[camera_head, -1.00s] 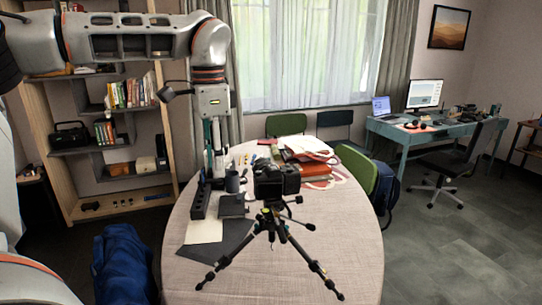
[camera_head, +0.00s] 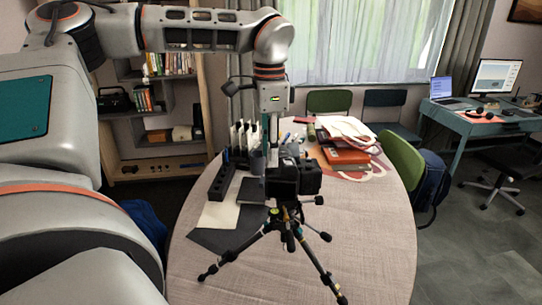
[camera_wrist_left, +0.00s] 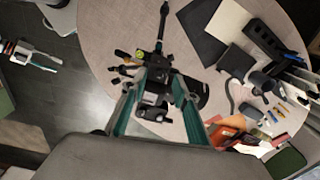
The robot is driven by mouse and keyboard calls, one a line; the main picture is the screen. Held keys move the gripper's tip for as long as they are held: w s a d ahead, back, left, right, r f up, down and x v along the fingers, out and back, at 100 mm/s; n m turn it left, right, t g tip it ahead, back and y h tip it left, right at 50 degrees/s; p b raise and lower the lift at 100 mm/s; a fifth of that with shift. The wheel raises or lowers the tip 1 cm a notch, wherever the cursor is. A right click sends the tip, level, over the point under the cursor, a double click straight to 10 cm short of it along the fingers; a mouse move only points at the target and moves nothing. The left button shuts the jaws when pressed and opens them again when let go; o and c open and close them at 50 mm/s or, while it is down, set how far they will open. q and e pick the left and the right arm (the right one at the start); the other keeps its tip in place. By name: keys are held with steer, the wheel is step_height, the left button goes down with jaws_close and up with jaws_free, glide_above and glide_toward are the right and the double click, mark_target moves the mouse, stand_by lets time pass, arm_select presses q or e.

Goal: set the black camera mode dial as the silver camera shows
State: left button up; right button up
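The black camera (camera_head: 292,178) stands on a black tripod (camera_head: 285,222) on the round table. In the left wrist view the black camera (camera_wrist_left: 153,100) shows between the two teal fingers of my left gripper (camera_wrist_left: 157,100). In the head view my left gripper (camera_head: 272,145) points down just behind and above the camera, which partly hides its fingertips. It is open, and I cannot tell whether it touches the camera. The dial's setting is too small to read. My right gripper (camera_wrist_left: 42,60) shows at the wrist view's left edge, open and away from the table. I cannot make out the silver camera.
A black slotted holder (camera_head: 222,178), a mug (camera_head: 257,162), a dark box (camera_head: 251,190) and paper sheets lie left of the tripod. Red books (camera_head: 346,156) and a white bag lie behind on the right. The table's front right (camera_head: 375,235) is clear.

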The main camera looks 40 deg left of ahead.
arm_select(q)
steer(key=shift+f, duration=1.05)
arm_select(e)
steer(key=shift+w+r, duration=0.45)
steer(key=shift+r, duration=0.2)
